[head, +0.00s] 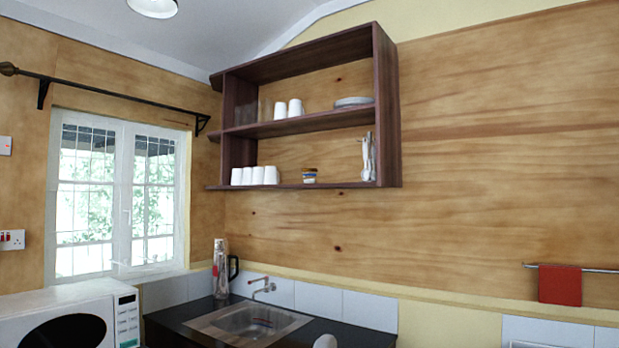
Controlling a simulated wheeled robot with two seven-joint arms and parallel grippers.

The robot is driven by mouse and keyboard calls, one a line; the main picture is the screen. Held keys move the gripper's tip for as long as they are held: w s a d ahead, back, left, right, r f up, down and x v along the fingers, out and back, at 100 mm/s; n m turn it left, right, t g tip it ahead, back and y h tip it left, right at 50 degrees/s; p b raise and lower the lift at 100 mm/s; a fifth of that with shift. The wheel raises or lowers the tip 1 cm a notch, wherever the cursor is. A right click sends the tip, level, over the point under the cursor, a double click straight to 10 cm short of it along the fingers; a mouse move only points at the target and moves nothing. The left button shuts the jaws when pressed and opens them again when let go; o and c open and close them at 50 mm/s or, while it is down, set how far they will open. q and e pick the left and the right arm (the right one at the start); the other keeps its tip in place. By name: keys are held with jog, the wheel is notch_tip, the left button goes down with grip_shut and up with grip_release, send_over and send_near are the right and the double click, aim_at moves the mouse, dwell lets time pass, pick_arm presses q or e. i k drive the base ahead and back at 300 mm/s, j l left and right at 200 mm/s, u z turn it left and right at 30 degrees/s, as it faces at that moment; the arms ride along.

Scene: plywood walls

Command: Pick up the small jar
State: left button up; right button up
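A small jar (310,176) with a brownish top and a blue and orange body stands on the lowest board of the dark wooden wall shelf (387,110). It is small in the picture, so its details are hard to tell. It stands apart from the white cups on its left and the white utensils on its right. Neither of my grippers is in view.
White cups (254,175), white utensils (368,157) and stacked plates (353,101) share the shelf. Below are a dark counter with a sink (247,322), a tap (262,286), a flask (221,270) and a microwave (70,315). A red towel (560,285) hangs at right.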

aim_at(308, 177)
jog(key=i+j+z, duration=0.1)
jog(key=z, duration=0.3)
jog(key=i+j+z, duration=0.1)
jog(key=z, duration=0.3)
jog(key=i+j+z, duration=0.1)
jog(key=z, duration=0.3)
